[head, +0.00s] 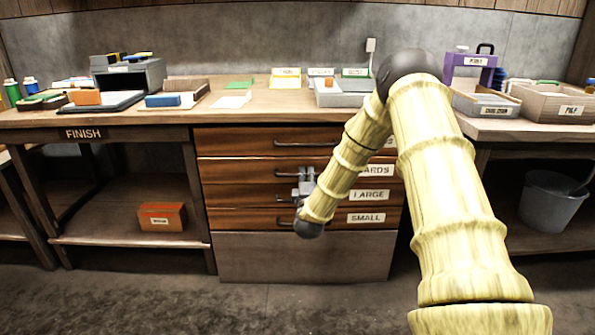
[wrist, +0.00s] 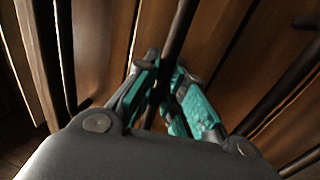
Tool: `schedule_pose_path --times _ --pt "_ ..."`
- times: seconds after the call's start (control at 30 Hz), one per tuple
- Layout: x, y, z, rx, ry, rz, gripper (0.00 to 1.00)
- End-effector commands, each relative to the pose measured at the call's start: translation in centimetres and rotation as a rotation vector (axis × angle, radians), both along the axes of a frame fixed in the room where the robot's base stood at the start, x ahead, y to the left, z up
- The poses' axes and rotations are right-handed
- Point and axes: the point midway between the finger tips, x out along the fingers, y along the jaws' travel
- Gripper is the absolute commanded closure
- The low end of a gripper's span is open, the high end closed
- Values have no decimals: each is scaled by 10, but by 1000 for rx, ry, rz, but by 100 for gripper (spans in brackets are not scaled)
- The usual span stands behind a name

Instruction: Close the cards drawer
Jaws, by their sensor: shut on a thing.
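The cards drawer (head: 235,170) is a brown wooden front, second from the top in the middle cabinet. Its white label (head: 380,171) is partly covered by my arm and reads "ARDS". My gripper (head: 303,182) is in front of the cabinet, at about the level of the cards and large drawers. In the wrist view its teal-padded fingers (wrist: 172,95) are shut around a dark bar handle (wrist: 180,40), which looks like the cards drawer's. The head view is too small to be certain. How far this drawer stands out is hard to tell.
The large drawer (head: 235,194) and small drawer (head: 235,218) lie below, the top drawer (head: 235,141) above, each with a bar handle. Another handle (wrist: 62,60) runs close beside my fingers in the wrist view. The worktop (head: 250,108) above holds trays and boxes. Floor in front is clear.

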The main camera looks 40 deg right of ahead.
Motion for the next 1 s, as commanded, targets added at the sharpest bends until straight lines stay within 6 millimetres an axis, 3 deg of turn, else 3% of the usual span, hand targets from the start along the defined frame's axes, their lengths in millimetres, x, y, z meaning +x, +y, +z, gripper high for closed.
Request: schedule_pose_path --times 0.2,0.57,0.6,0.7,1.0 --pt "-4 -18 -1 -1 7 -11 100" --pt "-4 -23 1 -2 -1 -15 100" --pt "-4 -23 1 -3 -2 -15 85" --pt "-4 -23 2 -2 -2 -16 67" --pt "-4 -21 2 -3 -3 -15 66"
